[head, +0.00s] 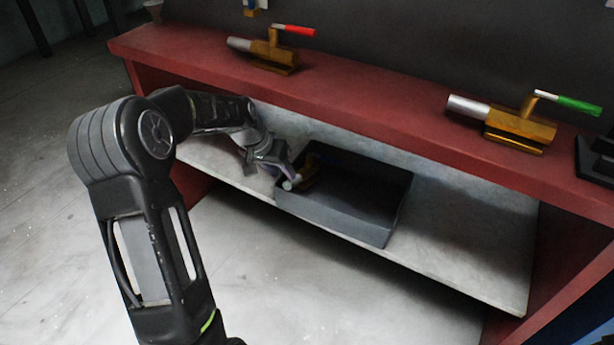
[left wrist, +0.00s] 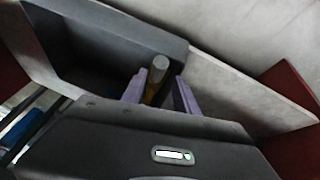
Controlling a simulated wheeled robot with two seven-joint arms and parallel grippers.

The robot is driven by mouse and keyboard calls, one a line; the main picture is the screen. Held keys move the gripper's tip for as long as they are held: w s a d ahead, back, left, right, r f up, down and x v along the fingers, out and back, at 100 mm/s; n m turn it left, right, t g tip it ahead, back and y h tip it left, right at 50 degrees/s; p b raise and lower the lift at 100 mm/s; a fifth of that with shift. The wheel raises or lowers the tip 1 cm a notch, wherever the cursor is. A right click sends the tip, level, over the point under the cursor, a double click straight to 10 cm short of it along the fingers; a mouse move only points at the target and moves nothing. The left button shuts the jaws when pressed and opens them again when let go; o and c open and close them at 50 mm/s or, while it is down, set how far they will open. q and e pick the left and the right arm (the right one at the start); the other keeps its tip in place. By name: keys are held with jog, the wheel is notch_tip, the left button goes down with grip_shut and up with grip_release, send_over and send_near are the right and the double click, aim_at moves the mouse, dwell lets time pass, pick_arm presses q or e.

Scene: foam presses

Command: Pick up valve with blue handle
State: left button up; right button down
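A valve (head: 305,175) with a brass body and a silver pipe end lies in the left end of a dark grey bin (head: 345,228) on the lower shelf. A faint dark-blue part, perhaps its handle, shows in the bin's shadow. My left gripper (head: 287,172) reaches over the bin's left edge at the valve. In the left wrist view the two purple fingers (left wrist: 160,86) are apart, one on each side of the valve (left wrist: 159,64). A gap shows beside the right finger. Most of the valve is hidden. My right gripper is not in view.
The red upper shelf (head: 390,115) runs above the bin, close over my left forearm. On it stand a red-handled valve (head: 272,52) and a green-handled valve (head: 520,128). The pale lower shelf (head: 465,240) is clear right of the bin.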

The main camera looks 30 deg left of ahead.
aim_at(291, 183)
pick_arm(q)
jog(key=shift+x, duration=1)
jog(key=b+x, duration=0.3)
jog(key=x, duration=0.2)
jog(key=shift+d+f, duration=0.1)
jog(key=shift+d, duration=0.05)
jog(key=shift+c, duration=0.5)
grip_shut()
dwell(0.6)
